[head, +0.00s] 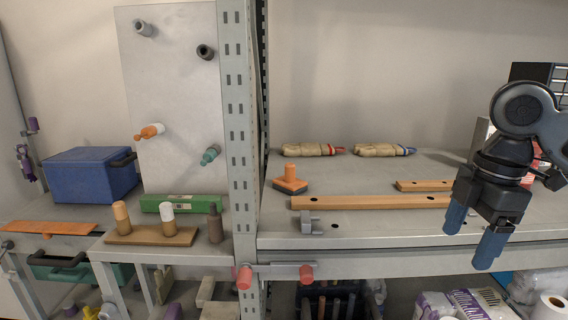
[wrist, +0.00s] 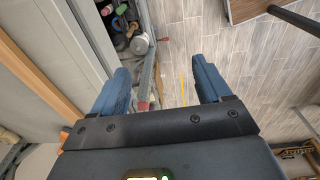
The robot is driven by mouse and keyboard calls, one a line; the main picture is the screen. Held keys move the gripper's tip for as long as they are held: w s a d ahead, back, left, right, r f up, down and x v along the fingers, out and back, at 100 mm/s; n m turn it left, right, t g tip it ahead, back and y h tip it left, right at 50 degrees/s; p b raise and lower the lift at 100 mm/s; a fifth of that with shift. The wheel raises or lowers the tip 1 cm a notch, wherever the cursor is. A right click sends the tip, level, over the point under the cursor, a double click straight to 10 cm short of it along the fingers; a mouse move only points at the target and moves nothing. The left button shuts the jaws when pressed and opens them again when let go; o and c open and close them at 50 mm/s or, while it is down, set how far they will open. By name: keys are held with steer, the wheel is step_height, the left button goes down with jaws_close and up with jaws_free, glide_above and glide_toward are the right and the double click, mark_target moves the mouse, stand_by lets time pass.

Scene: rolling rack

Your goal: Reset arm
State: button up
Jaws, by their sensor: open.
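My gripper (head: 471,235) hangs at the right of the head view, fingers pointing down, in front of the right shelf's front edge. Its two blue fingers are apart with nothing between them. In the wrist view my gripper (wrist: 160,88) is also open and empty, above the shelf edge and the wood-plank floor (wrist: 225,55).
The right shelf (head: 380,228) bears wooden bars (head: 370,202), an orange-handled block (head: 290,180) and two tan bundles (head: 313,149). A metal post (head: 240,130) divides the rack. Left are a blue box (head: 90,175), a pegboard (head: 170,100) and a peg stand (head: 150,236).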

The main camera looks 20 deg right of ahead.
steer(key=w+a+f+m+t+y, duration=0.1)
steer(key=w+a+m+t+y, duration=0.25)
steer(key=a, duration=0.55)
steer(key=w+a+f+m+t+y, duration=0.1)
steer(key=w+a+m+t+y, duration=0.3)
steer(key=a, duration=0.6)
steer(key=a+f+m+t+y, duration=0.1)
steer(key=a+m+t, duration=0.1)
steer(key=a+t, duration=0.5)
steer(key=s+f+m+h, duration=0.4)
steer(key=s+f, duration=0.3)
steer(key=s, duration=0.3)
steer(key=s+f+m+h, duration=0.4)
steer(key=s+f+m, duration=0.15)
steer(key=s, duration=0.45)
steer(key=s+d+r+n, duration=0.1)
steer(key=s+d+n, duration=0.1)
steer(key=s, duration=0.7)
steer(key=s+d+n+h, duration=0.1)
steer(key=s+d, duration=0.4)
steer(key=s, duration=0.5)
steer(key=shift+s+d+r+n, duration=0.15)
steer(key=shift+s+r+n, duration=0.15)
steer(key=shift+n, duration=0.3)
